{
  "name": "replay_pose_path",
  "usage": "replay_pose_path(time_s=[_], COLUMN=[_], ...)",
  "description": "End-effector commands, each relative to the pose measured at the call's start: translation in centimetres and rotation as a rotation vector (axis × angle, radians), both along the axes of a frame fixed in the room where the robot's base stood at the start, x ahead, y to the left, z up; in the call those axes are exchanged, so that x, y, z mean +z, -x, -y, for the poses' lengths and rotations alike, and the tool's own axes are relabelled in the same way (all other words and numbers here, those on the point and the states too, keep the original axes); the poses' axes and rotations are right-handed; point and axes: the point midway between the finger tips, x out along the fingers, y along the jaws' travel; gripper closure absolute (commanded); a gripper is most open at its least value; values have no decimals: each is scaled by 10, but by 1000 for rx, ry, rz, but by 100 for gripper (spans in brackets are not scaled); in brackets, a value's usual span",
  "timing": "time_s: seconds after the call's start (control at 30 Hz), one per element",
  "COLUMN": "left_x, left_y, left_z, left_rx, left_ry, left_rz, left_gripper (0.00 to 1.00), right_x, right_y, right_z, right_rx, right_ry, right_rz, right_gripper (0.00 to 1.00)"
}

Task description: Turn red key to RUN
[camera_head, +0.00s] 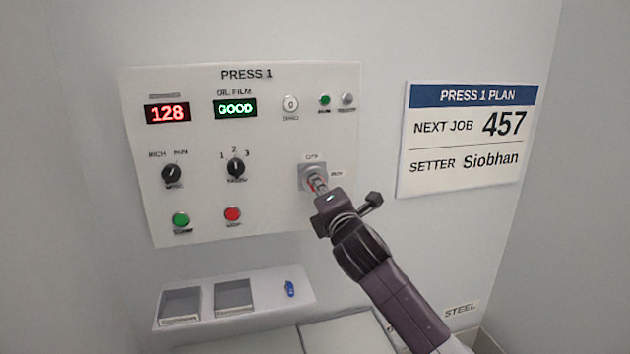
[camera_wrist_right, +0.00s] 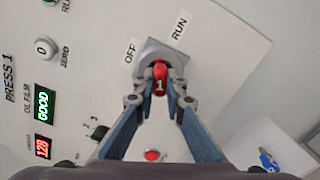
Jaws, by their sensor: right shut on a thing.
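The red key (camera_wrist_right: 160,80), marked 1, sits in a grey key switch (camera_head: 306,172) at the lower right of the PRESS 1 panel (camera_head: 270,220). The switch has an OFF label above it and a RUN label to its right. My right gripper (camera_head: 317,184) is at the switch, its two fingers shut on the red key. In the right wrist view the fingertips (camera_wrist_right: 160,88) lie on either side of the key. The fingers partly hide the key, so its exact angle is hard to read. My left gripper is not in view.
The panel also has a red 128 display (camera_head: 167,113), a green GOOD display (camera_head: 235,108), two black knobs, and green and red buttons. A shelf (camera_head: 265,297) below has two trays and a blue key (camera_head: 290,289). A PRESS 1 PLAN sign (camera_head: 464,140) hangs at right.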

Motion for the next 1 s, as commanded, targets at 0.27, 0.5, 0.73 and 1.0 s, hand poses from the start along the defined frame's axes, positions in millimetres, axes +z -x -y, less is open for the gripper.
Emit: replay_pose_path(time_s=[0.27, 0.5, 0.73, 1.0], left_x=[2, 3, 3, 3], left_y=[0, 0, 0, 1], left_z=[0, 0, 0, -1], left_rx=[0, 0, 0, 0], left_ry=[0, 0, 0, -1], left_rz=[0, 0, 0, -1], left_gripper=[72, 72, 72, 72], right_x=[-1, 0, 0, 0], right_y=[0, 0, 0, 5], right_z=[-1, 0, 0, 2], right_rx=[0, 0, -1, -1], right_ry=[-411, -517, -513, -512], right_rz=[-138, -171, -167, -167], right_gripper=[100, 78, 69, 69])
